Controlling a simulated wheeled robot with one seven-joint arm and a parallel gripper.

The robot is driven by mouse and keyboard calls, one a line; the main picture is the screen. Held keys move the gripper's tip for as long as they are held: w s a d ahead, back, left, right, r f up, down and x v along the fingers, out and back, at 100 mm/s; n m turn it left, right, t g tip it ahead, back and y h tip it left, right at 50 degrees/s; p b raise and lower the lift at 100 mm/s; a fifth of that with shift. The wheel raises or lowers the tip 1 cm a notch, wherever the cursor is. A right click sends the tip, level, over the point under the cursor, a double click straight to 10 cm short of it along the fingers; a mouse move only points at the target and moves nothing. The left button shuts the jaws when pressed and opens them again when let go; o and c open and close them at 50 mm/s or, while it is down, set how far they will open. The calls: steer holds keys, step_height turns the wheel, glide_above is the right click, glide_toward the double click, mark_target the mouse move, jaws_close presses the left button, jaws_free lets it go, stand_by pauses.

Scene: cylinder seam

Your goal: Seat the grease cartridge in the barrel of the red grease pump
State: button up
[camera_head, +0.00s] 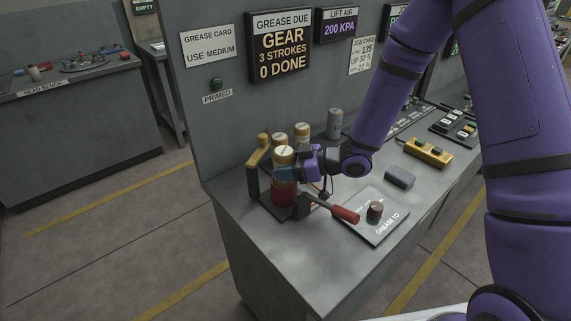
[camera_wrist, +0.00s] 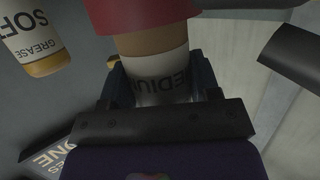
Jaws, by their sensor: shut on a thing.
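The grease cartridge (camera_head: 284,153) has a tan top and stands upright in my gripper (camera_head: 287,173), directly over the red grease pump barrel (camera_head: 284,191). In the wrist view the cartridge (camera_wrist: 165,67) has a white band reading "EDIU", partly covered by the fingers. My gripper (camera_wrist: 165,80) is shut on this band. The cartridge's brown end meets the edge of the red barrel (camera_wrist: 150,15) in that view. I cannot tell how far this end is inside. The pump's lever has a red grip (camera_head: 345,214).
Two more tan-topped cartridges (camera_head: 301,131) (camera_head: 280,140) and a grey can (camera_head: 334,122) stand behind. A yellow-topped post (camera_head: 258,152) is left of the barrel. A knob (camera_head: 375,210) on a plate and a grey box (camera_head: 400,177) are at right. The card reads "USE MEDIUM".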

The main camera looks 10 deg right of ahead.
steer(key=shift+f, duration=1.25)
steer(key=o, duration=1.3)
steer(key=shift+c, duration=0.2)
steer(key=v, duration=1)
steer(key=shift+d, duration=0.35)
steer(key=shift+s+r, duration=0.15)
